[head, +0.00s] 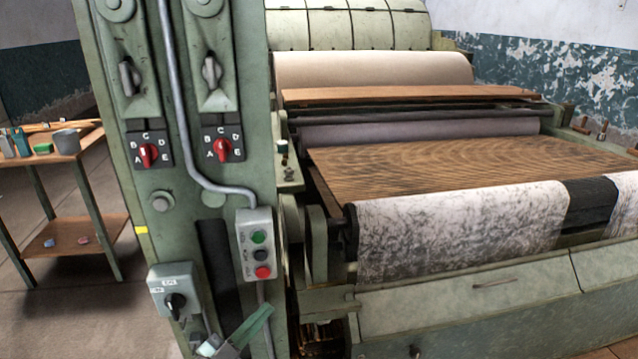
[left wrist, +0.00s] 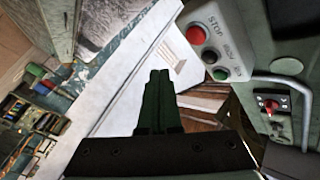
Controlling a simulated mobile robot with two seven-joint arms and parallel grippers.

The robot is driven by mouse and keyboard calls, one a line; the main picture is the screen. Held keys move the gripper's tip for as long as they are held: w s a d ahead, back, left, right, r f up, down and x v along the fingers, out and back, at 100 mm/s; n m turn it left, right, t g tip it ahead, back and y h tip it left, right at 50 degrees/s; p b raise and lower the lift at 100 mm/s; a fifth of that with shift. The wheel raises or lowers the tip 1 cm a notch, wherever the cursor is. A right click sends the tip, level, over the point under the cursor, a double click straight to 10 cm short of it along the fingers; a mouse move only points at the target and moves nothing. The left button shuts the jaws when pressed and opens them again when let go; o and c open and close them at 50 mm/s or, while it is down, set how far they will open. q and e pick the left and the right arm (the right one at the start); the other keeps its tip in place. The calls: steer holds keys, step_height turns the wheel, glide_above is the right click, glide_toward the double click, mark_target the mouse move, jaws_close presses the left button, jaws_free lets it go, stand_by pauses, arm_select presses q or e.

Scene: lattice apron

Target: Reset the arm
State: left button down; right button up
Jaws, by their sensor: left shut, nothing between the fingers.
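My left gripper (head: 266,312) shows at the bottom of the head view, in front of the green machine post. Its green fingers are together, with nothing between them. They are below the push-button box (head: 256,245), which has green, black and red buttons. The fingers also show in the left wrist view (left wrist: 160,76), pointing up the picture, with the push-button box (left wrist: 214,49) to their right. I cannot tell the exact gap between fingers and post. My right gripper is in neither view.
Two red-pointer dials (head: 147,154) (head: 222,149) sit high on the post. A grey switch box (head: 174,292) juts out at its lower left. The machine's slatted apron (head: 470,160) with pale fleece (head: 455,225) fills the right. A small table (head: 68,152) stands at the left.

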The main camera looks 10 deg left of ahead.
arm_select(q)
steer(key=s+f+n+g+y+p, duration=0.2)
steer(key=s+f+n+g+y, duration=0.1)
steer(key=s+f, duration=0.6)
steer(key=s+a+f+n+g+y+p, duration=0.1)
steer(key=s+f+n+g+y, duration=0.3)
steer(key=s, duration=1)
step_height(320, 180, down, 5)
steer(key=n+p, duration=0.1)
steer(key=n, duration=0.2)
steer(key=shift+n+g, duration=0.4)
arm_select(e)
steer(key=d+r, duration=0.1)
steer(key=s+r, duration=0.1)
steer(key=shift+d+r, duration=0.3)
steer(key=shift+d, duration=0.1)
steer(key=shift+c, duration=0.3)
arm_select(q)
steer(key=shift+a, duration=0.1)
